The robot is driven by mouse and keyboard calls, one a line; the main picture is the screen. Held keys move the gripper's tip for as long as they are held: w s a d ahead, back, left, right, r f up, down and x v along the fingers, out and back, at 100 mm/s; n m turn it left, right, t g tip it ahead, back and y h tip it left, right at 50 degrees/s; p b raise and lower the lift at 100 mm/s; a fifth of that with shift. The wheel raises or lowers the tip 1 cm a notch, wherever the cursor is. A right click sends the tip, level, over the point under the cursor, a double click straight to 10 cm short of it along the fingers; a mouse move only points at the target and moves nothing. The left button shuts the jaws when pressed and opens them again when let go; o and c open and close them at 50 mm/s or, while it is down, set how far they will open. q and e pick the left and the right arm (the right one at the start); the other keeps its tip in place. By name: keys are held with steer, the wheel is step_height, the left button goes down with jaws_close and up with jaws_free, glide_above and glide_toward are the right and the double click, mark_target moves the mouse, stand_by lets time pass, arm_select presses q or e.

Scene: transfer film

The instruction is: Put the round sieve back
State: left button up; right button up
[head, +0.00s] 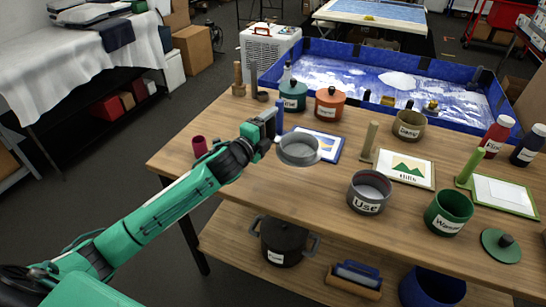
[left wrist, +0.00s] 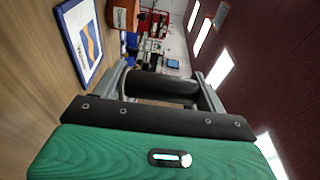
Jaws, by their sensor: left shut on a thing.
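The round sieve (head: 299,150) is a grey, shallow ring with a pale mesh inside. It is held above the wooden table, in front of a blue-framed picture card (head: 328,148). My left gripper (head: 268,130) is at the sieve's left side and shut on it. In the left wrist view a dark, rounded bar, which looks like the sieve's handle (left wrist: 162,87), lies between the two fingers. The sieve's ring does not show clearly there. My right gripper is not in view.
A grey pot marked "Use" (head: 369,193) and a green pot (head: 447,213) stand at front right. A teal pot (head: 293,96), an orange pot (head: 329,104) and an olive pot (head: 409,125) stand behind. A blue-walled tray (head: 350,52) lines the back. The table's front left is mostly clear.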

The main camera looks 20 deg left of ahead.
arm_select(q)
step_height(320, 180, down, 10)
steer(key=shift+f, duration=0.3)
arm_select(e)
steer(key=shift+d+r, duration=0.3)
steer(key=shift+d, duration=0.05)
arm_select(q)
steer(key=shift+f, duration=0.2)
steer(key=o, duration=1.1)
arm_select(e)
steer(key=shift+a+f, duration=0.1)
